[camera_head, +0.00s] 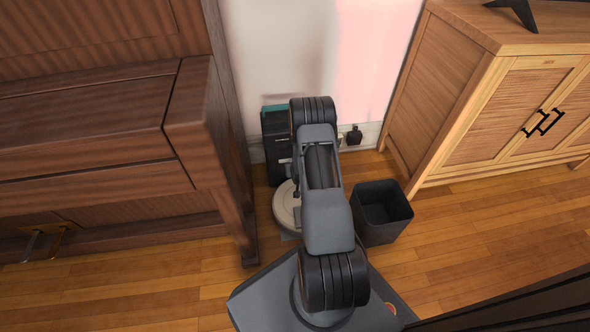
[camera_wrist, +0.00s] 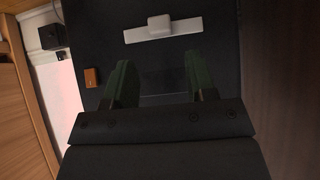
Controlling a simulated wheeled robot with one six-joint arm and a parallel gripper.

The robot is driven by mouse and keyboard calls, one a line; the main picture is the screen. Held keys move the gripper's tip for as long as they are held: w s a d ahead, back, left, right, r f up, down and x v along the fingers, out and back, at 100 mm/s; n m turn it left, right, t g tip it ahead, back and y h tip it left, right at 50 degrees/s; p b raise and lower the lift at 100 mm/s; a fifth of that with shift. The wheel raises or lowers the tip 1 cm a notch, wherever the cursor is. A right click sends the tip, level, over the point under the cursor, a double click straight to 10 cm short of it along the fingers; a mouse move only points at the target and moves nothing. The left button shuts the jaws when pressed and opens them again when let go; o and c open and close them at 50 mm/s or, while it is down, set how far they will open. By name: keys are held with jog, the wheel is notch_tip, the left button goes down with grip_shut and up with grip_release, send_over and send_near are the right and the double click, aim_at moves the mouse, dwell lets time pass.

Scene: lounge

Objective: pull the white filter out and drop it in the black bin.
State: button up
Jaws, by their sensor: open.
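The white filter (camera_wrist: 163,30) is a flat white bar with a raised block in its middle, set against a dark panel in the wrist view. My gripper (camera_wrist: 157,62) has its two dark green fingers spread, with nothing between them. The fingertips point toward the filter, just below it in the wrist picture; I cannot tell the gap in depth. In the head view my arm hides the gripper and part of the black station (camera_head: 274,150) with a teal top by the wall. The black bin (camera_head: 369,226) stands open on the floor right of my arm; its inside looks dark and empty.
A round pale robot vacuum (camera_head: 287,209) sits before the station, partly hidden. A brown piano-like cabinet (camera_head: 190,130) is close on the left; a light wooden cabinet (camera_head: 450,105) is right. A black plug (camera_head: 353,136) is on the wall. Floor right of the bin is clear.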

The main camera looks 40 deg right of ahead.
jog(key=shift+b+x, duration=1.75)
jog(key=shift+x, duration=2.7)
jog(key=shift+w, duration=0.1)
jog(key=shift+w+r, duration=0.1)
jog(key=shift+w, duration=0.05)
jog(key=c, duration=0.8)
jog(key=shift+s, duration=0.2)
jog(key=shift+s+a+p, duration=0.3)
jog(key=shift+s+p, duration=0.1)
jog(key=shift+s, duration=0.2)
jog(key=shift+s+a+p, duration=0.3)
jog(key=shift+s+p, duration=0.05)
jog(key=shift+s, duration=0.25)
